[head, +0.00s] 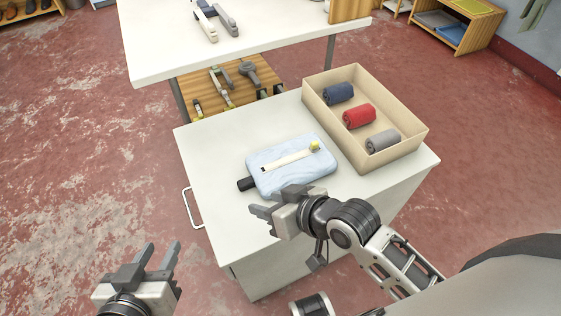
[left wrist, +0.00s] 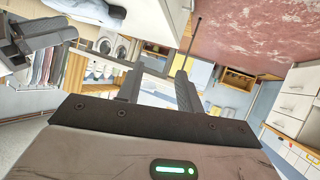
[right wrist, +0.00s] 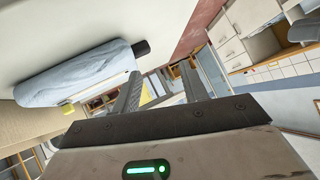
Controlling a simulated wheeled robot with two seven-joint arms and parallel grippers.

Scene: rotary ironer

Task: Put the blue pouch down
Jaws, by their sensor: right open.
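A dark blue rolled pouch (head: 338,93) lies at the far end of an open beige box (head: 408,145), apart from both grippers. A light blue padded object (head: 318,163) with a white bar, a yellow knob and a black end lies on the white cabinet top; it also shows in the right wrist view (right wrist: 75,76). My right gripper (head: 264,200) is open and empty, just on the near side of that padded object. My left gripper (head: 161,248) is open and empty, left of the cabinet over the floor.
A red roll (head: 358,116) and a grey roll (head: 382,141) lie in the same box. The white cabinet top (head: 208,158) is bare at its left side. A white table (head: 265,32) and a wooden shelf with tools (head: 210,88) stand behind.

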